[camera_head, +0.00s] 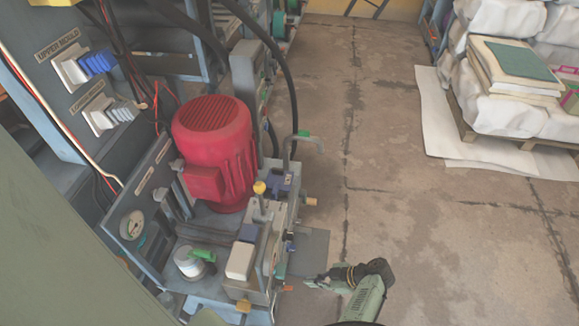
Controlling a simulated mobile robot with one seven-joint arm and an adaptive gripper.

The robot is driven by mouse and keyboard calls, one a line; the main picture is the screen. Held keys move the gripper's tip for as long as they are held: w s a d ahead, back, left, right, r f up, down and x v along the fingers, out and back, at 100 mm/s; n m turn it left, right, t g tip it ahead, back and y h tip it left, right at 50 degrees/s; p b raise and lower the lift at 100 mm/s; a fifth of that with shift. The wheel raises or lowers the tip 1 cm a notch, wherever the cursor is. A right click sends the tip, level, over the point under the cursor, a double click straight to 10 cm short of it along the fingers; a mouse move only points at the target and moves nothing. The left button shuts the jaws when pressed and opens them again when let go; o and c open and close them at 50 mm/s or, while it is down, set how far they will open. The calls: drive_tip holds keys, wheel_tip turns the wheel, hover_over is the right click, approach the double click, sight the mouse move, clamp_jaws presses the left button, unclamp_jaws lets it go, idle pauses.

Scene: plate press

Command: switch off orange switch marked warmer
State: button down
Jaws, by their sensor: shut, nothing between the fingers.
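No orange switch marked warmer can be made out in this view. On the grey panel at upper left, a blue switch block (98,62) sits beside the label UPPER MOULD (57,45). Below it is a grey-white switch block (120,111) with a label too small to read surely. My gripper (313,283), at the end of my green arm at the bottom centre, is shut and empty. It is low and to the right of the pump unit, well apart from both switch blocks. Its fingertips are small and partly unclear.
A red motor (214,150) stands on the pump unit, with a gauge (131,225), valves and a yellow knob (259,187). Black hoses and loose wires hang around the panel. White sacks (500,105) lie on a pallet at upper right. The concrete floor (420,220) between is clear.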

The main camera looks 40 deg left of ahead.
sight(290, 286)
drive_tip(key=x, duration=1)
drive_tip(key=shift+w, duration=0.1)
idle(0.3)
